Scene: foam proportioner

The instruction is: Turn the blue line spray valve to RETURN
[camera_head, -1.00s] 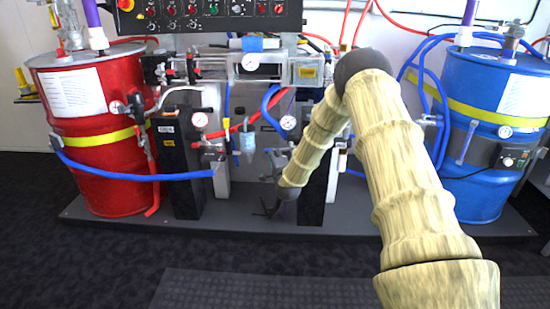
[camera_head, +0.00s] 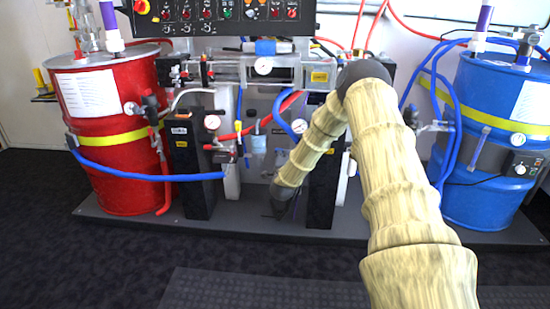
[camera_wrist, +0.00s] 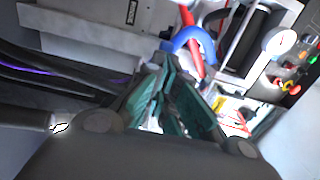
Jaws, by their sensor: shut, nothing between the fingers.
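The blue line spray valve cannot be made out for certain; my arm covers the part of the machine right of centre. A blue hose (camera_head: 283,108) curves down beside a round gauge (camera_head: 299,126) there. A blue hose loop (camera_wrist: 196,38) and a red hose also show in the wrist view. My gripper (camera_head: 277,212) hangs low in front of the machine, between the two black columns, small and dark in the head view. In the wrist view my gripper (camera_wrist: 176,112) shows dark green fingers, shut and empty, below the hoses. No contact with a valve is visible.
A red drum (camera_head: 120,180) stands left and a blue drum (camera_head: 480,205) right. A black column (camera_head: 190,175) stands left of my gripper, another (camera_head: 322,190) right. A control panel (camera_head: 220,14) is above. The dark floor in front is clear around a ribbed mat (camera_head: 260,290).

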